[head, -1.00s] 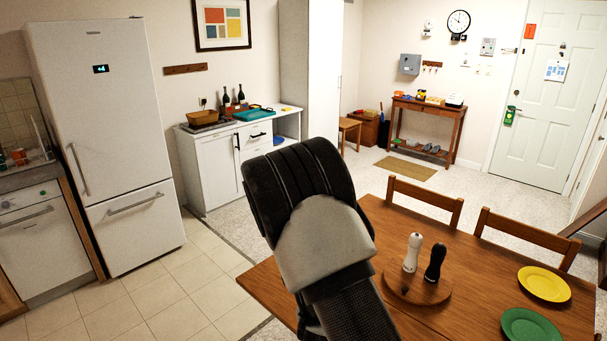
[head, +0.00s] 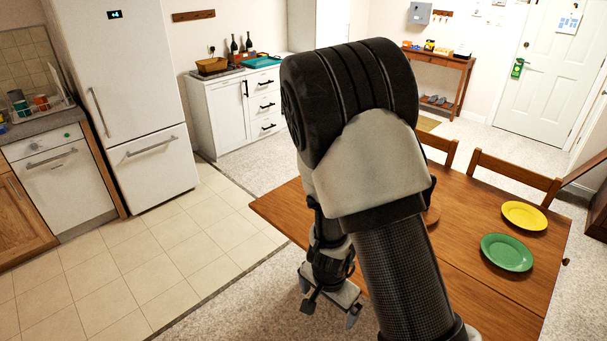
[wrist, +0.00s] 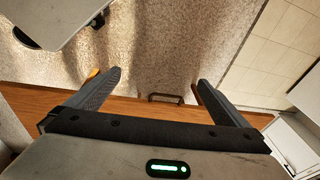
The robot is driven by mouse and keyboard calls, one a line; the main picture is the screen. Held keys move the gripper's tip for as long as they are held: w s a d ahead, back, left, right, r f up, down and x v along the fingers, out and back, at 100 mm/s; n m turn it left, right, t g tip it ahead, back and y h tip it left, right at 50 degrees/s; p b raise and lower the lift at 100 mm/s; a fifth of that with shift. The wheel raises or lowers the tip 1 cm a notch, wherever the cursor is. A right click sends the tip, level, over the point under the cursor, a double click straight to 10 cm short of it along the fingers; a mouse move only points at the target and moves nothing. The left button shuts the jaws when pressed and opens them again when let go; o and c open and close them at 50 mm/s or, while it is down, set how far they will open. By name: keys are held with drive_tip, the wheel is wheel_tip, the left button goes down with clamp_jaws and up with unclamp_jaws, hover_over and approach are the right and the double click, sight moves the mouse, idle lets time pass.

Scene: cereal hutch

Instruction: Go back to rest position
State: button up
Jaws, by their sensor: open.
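My gripper (head: 331,306) hangs low at the left side of the dining table in the head view, beneath my large arm links. In the wrist view my gripper (wrist: 150,85) has its two fingers spread wide with nothing between them. Speckled carpet shows beyond the fingertips. My arm covers part of the wooden table (head: 470,255).
A yellow plate (head: 524,215) and a green plate (head: 506,252) lie on the table, with chairs (head: 515,176) behind it. The white fridge (head: 125,90) and white cabinet (head: 230,118) stand left and back. Tiled floor (head: 150,260) at left is clear.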

wheel_tip(320, 180, up, 23)
drive_tip(key=s+a+n+t+y, duration=0.1)
drive_tip(key=s+n+t+y, duration=0.15)
drive_tip(key=n, duration=0.25)
drive_tip(key=s+d+r+n+h, duration=0.2)
drive_tip(key=s+d+r+n, duration=0.1)
drive_tip(key=s+d+r, duration=0.6)
wheel_tip(320, 180, up, 3)
drive_tip(key=s+t, duration=0.1)
drive_tip(key=s, duration=0.1)
drive_tip(key=shift+s, duration=0.3)
